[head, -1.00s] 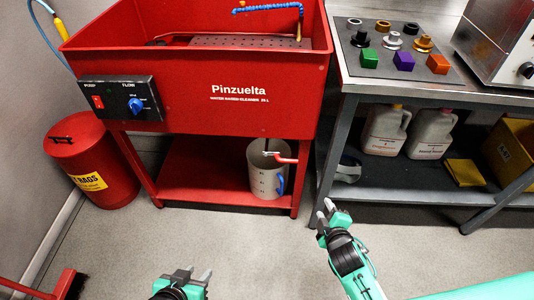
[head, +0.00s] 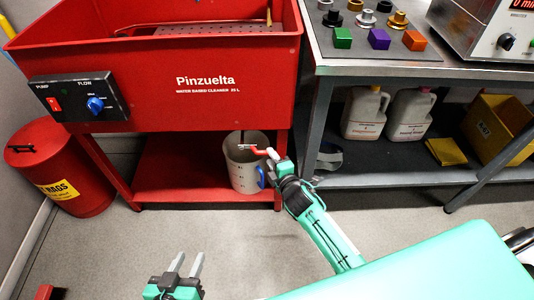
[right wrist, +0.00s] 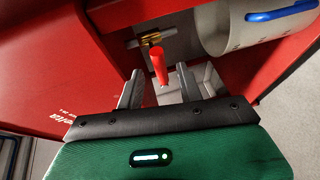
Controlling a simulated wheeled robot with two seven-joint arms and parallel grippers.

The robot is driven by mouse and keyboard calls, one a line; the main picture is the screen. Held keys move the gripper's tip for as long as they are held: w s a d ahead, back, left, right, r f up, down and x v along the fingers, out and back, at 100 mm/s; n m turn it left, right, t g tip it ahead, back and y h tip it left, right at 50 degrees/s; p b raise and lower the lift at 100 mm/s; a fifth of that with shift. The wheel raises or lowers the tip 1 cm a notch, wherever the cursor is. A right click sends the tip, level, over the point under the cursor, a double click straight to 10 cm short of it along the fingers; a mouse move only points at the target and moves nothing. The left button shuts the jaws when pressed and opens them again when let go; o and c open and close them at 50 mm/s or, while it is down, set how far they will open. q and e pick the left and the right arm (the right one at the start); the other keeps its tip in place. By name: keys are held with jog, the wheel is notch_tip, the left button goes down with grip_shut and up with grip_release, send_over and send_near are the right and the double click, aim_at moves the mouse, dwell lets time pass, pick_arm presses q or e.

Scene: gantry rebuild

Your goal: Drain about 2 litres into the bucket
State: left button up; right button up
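The grey bucket (head: 240,175) with blue handle stands on the red lower shelf under the Pinzuelta washer tank (head: 180,80). It also shows at the upper right of the right wrist view (right wrist: 245,25). A drain valve with a red lever (head: 260,151) sits above the bucket's mouth. In the right wrist view the lever (right wrist: 158,66) hangs from a brass fitting (right wrist: 151,40). My right gripper (right wrist: 160,78) is open, fingers on either side of the lever's line; I cannot tell if either touches it. My left gripper (head: 187,264) is open and empty above the floor.
A red rags bin (head: 70,165) stands left of the washer. A steel bench (head: 385,68) on the right carries coloured blocks, metal knobs and an instrument (head: 485,25). Its lower shelf holds two white jugs (head: 408,115) and a yellow box (head: 500,125).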

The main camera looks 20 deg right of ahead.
jog(key=shift+b+x, duration=0.3)
jog(key=shift+x, duration=1.85)
pick_arm(q)
jog(key=shift+d+r+t+h, duration=0.2)
jog(key=shift+d+t+h, duration=0.2)
jog(key=shift+d+t, duration=0.25)
pick_arm(e)
grip_shut()
